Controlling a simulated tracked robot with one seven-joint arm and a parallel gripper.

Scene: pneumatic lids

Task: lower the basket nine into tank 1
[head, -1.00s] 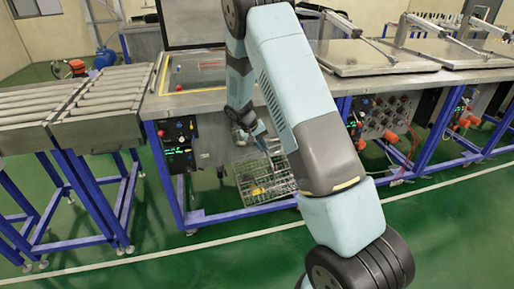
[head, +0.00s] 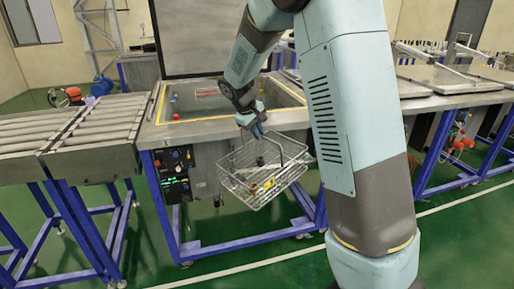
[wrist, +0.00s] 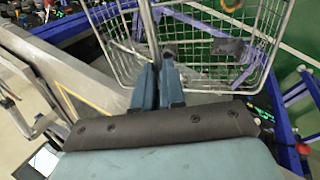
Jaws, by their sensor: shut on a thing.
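The wire basket (head: 240,186) hangs tilted from my gripper (head: 258,134) in the head view, in front of the open tank's front edge. My gripper is shut on the basket's handle. The basket holds a few small items, one of them yellow. In the wrist view, the gripper fingers (wrist: 160,68) close on the handle bar, and the wire basket (wrist: 200,82) lies beyond them. The open tank (head: 205,127) has a yellow-marked rim and a raised lid. I cannot read a number on it. My arm hides part of its right side.
Roller conveyors (head: 75,130) stand left of the tank. A control panel (head: 175,170) with a red button is on the tank's front. Closed-lidded tanks (head: 450,80) stand on the right. The green floor (head: 230,270) in front is clear.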

